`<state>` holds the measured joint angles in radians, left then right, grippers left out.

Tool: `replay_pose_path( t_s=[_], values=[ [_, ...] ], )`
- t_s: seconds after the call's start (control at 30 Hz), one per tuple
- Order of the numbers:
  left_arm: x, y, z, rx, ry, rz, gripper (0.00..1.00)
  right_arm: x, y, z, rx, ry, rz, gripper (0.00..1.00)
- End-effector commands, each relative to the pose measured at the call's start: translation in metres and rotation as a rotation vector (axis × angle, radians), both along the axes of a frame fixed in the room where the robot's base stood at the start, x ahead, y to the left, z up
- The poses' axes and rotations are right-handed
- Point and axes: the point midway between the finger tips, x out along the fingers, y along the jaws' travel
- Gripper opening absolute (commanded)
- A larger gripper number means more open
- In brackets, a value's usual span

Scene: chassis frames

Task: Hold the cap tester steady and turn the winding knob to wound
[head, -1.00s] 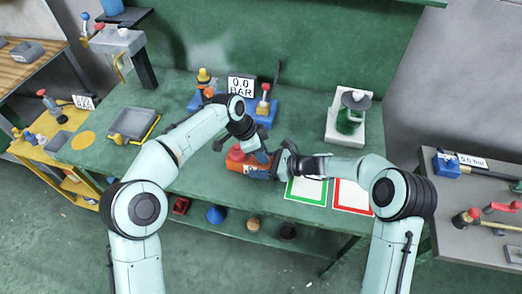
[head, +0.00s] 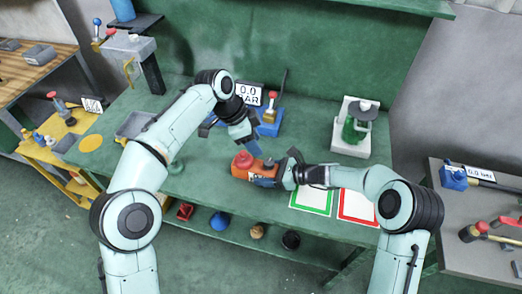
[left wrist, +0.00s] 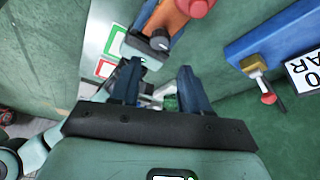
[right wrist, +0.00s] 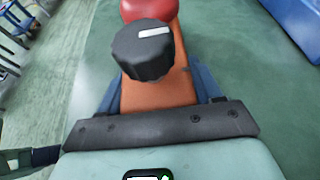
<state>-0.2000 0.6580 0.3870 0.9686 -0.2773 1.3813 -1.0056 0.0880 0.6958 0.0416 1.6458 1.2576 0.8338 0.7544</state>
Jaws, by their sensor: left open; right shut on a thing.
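The cap tester lies on the green bench, with an orange body (head: 240,173), a red cap (head: 243,159) and a dark winding knob (head: 269,162). My right gripper (head: 278,173) is shut on the orange body from the right. In the right wrist view the black knob (right wrist: 143,52) stands above the body (right wrist: 160,92), its white mark pointing right; the red cap (right wrist: 152,8) is beyond it. My left gripper (head: 230,141) is open and empty, above and behind the tester, apart from it. In the left wrist view the tester (left wrist: 168,18) is beyond the open fingers (left wrist: 158,76).
A 0.0 BAR sign (head: 250,92), partly hidden by my left arm, stands by a blue fixture (head: 268,128). A green device on a white base (head: 349,147) is at right rear. Green-framed (head: 312,201) and red-framed (head: 358,207) mats lie right of the tester.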

Motion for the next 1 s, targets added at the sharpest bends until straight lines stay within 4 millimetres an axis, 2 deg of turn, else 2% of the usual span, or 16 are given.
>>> replay_pose_path(
  t_s=[0.1,0.2,0.6,0.63,0.7,1.0],
  values=[
    [0.000,0.006,0.014,-0.001,-0.002,0.001,0.46,0.000,0.000,0.000,-0.001,0.000,0.000,0.20],
    [-0.001,0.008,0.020,-0.001,-0.001,0.000,0.46,0.000,0.000,0.000,-0.001,0.000,0.000,0.20],
    [-0.001,0.009,0.022,0.000,0.001,0.001,0.46,0.000,0.000,0.000,0.000,-0.001,0.000,0.20],
    [-0.001,0.009,0.022,0.000,0.001,0.001,0.46,0.000,0.000,0.000,0.000,-0.001,0.000,0.71],
    [-0.001,0.009,0.022,0.000,0.000,0.001,0.46,0.000,0.000,0.000,0.000,-0.001,0.000,0.93],
    [-0.001,0.009,0.022,0.000,0.000,0.001,0.46,0.000,-0.001,0.000,0.000,0.000,0.000,0.94]
  ],
)
